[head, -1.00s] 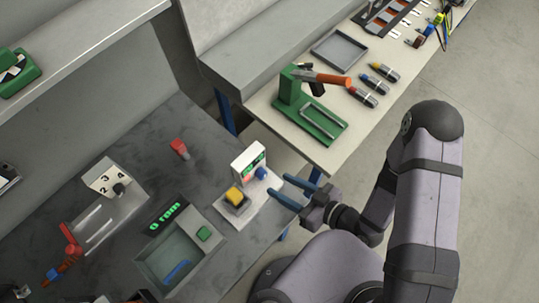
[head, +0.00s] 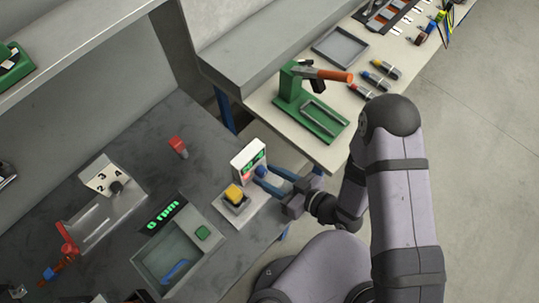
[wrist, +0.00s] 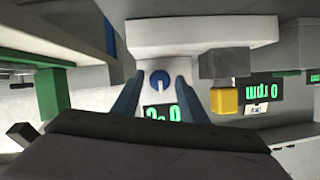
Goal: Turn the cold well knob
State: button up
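The cold well is a small white unit (head: 238,153) with a lit green display, on the grey bench near its right edge. Its round blue knob (head: 261,171) is on the front face; in the wrist view the knob (wrist: 160,80) shows a white pointer line. My gripper (head: 265,175) reaches in from the right with its two blue fingers apart. In the wrist view the open fingertips (wrist: 160,82) sit on either side of the knob, with a gap visible on each side.
A grey machine with a "0 rpm" display (head: 166,215) is to the left. A red-topped item (head: 178,145) stands behind. A green press (head: 310,108) is on the bench at right.

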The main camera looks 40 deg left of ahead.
jog(key=c, duration=0.8)
jog(key=shift+o, duration=0.2)
jog(key=shift+w+f+m+g+b, duration=0.1)
jog(key=shift+m+g+b, duration=0.2)
jog(key=shift+m+g, duration=0.25)
jog(key=shift+w+f+m+g+b, duration=0.1)
jog(key=shift+m+g+b, duration=0.25)
jog(key=shift+m, duration=0.3)
jog(key=shift+f+m+g+y+b, duration=0.15)
jog(key=shift+m+g+y+b, duration=0.25)
jog(key=shift+m+g+b, duration=0.55)
jog(key=m+g+b, duration=0.1)
jog(key=m, duration=0.2)
jog(key=shift+w+f+y, duration=0.1)
jog(key=shift+y, duration=0.3)
jog(key=shift+m+g+y+b, duration=0.45)
jog(key=shift+m+b, duration=0.3)
jog(key=shift+m, duration=0.7)
